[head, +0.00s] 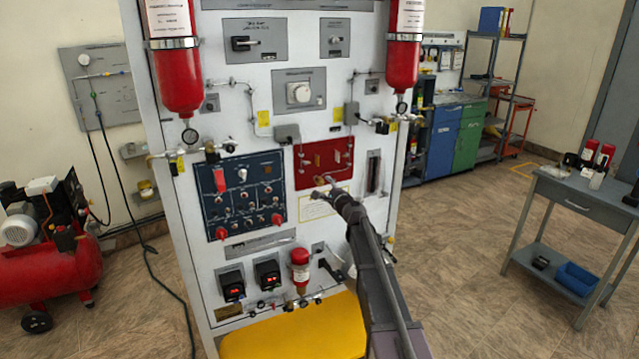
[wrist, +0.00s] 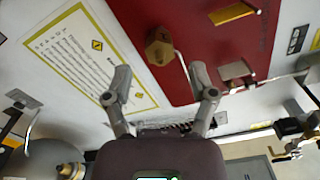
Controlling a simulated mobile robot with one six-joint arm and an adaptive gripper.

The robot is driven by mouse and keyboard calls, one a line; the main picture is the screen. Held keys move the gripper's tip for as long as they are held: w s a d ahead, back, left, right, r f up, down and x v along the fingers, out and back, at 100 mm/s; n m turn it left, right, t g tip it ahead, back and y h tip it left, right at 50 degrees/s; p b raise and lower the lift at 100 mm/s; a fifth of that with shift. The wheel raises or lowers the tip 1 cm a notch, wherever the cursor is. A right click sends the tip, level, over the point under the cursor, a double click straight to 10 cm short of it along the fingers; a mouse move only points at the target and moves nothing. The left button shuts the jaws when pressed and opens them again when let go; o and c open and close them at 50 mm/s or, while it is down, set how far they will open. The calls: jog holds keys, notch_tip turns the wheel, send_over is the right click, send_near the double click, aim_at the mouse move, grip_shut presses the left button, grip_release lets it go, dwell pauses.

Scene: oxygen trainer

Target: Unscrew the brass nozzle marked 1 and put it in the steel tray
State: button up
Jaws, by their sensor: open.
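A brass hex-shaped fitting (wrist: 160,48), which looks like the nozzle, is on the red panel in the wrist view. I cannot read a number on it. A thin pale rod runs beside it. My gripper (wrist: 160,85) is open, its two fingers spread to the left and right below the brass fitting, with nothing clearly held between them. In the head view my gripper (head: 325,192) is in front of the lower edge of the red panel (head: 340,158) and hides part of it. I cannot make out a steel tray in either view.
The white cabinet carries a dark blue switch panel (head: 243,196) left of my gripper and red cylinders (head: 178,80) above. A yellow surface (head: 295,335) juts out below. A grey table (head: 570,200) with several items stands at right, with open floor between.

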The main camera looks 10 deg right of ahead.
aim_at(321, 182)
jog(key=shift+m, duration=1.5)
jog(key=shift+m, duration=1.7)
jog(key=shift+m, duration=0.5)
jog(key=shift+w+a, duration=0.1)
jog(key=shift+w, duration=0.1)
jog(key=shift+x, duration=1.7)
